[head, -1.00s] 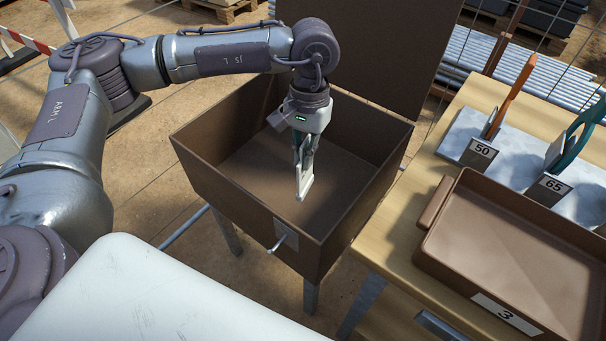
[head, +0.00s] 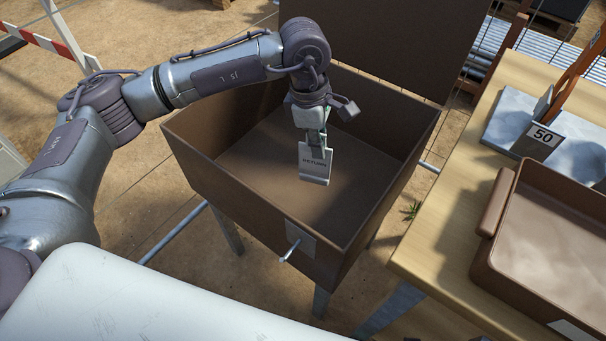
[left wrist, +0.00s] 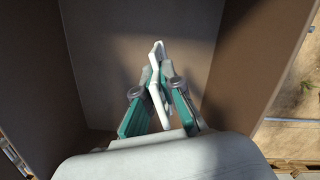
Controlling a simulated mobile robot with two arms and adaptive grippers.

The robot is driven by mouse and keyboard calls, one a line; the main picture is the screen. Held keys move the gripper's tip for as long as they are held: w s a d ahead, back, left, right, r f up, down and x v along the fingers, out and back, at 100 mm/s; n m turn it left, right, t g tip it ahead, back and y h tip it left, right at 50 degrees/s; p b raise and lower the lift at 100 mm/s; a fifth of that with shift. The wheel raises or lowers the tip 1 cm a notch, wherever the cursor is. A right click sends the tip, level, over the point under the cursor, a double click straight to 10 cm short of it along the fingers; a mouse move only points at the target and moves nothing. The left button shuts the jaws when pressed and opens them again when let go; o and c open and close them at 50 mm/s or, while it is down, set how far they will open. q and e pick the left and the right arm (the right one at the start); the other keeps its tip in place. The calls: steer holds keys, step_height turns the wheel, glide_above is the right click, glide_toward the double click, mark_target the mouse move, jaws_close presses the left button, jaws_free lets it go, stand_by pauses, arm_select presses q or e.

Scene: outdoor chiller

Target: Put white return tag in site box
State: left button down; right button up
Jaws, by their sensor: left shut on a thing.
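The white return tag (head: 315,164) hangs from my left gripper (head: 312,138), its lettered face toward the head camera. My left gripper is shut on the tag and points down over the open brown site box (head: 215,185). The tag appears within the box's opening, above its floor; the exact height is hard to tell. In the left wrist view the tag (left wrist: 157,88) stands between the green-backed fingers (left wrist: 158,92), with the box walls (left wrist: 140,35) around. The box lid stands open at the back. My right gripper is not in view.
A latch handle (head: 290,250) sticks out from the box front. A red-white barrier (head: 40,42) stands far left.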

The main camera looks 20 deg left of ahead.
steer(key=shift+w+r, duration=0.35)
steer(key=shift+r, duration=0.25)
arm_select(q)
steer(key=w+d+f+n+t+y, duration=0.15)
steer(key=d+n, duration=0.45)
steer(key=n, duration=0.7)
arm_select(e)
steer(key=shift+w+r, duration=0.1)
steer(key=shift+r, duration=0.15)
steer(key=shift+b, duration=0.3)
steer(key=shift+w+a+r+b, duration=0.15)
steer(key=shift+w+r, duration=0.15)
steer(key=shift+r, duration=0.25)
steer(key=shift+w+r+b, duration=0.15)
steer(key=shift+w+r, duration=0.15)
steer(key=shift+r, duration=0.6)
arm_select(q)
steer(key=w+a+f+n, duration=0.1)
steer(key=w+a+f, duration=0.4)
steer(key=a+f, duration=0.5)
steer(key=shift+f, duration=0.4)
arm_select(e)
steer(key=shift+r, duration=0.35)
arm_select(q)
steer(key=shift+w+a+f+b, duration=0.1)
steer(key=shift+b, duration=0.2)
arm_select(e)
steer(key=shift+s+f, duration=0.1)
